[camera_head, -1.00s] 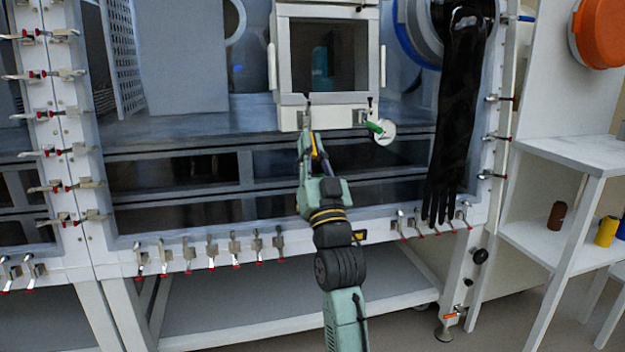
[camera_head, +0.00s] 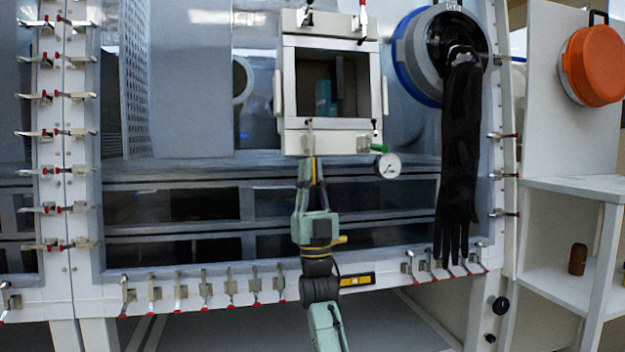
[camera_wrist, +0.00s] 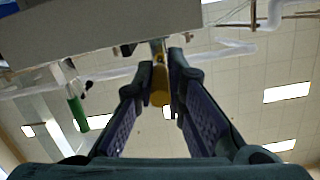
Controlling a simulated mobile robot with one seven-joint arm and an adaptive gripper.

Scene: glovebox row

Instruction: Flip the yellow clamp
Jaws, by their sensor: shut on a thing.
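The yellow clamp (camera_wrist: 160,92) shows its yellow handle hanging below the edge of the small door frame in the wrist view. My gripper (camera_wrist: 163,84) has its two fingers on either side of this handle and is shut on it. In the head view my gripper (camera_head: 314,172) points up at the lower left edge of the square door (camera_head: 338,140). A thin metal part shows there above the fingertips.
A green-handled clamp (camera_head: 378,147) and a round gauge (camera_head: 388,166) are right of my gripper. A black glove (camera_head: 458,150) hangs further right. Several red-tipped clamps line the lower frame (camera_head: 180,290). Shelves (camera_head: 570,190) stand at the far right.

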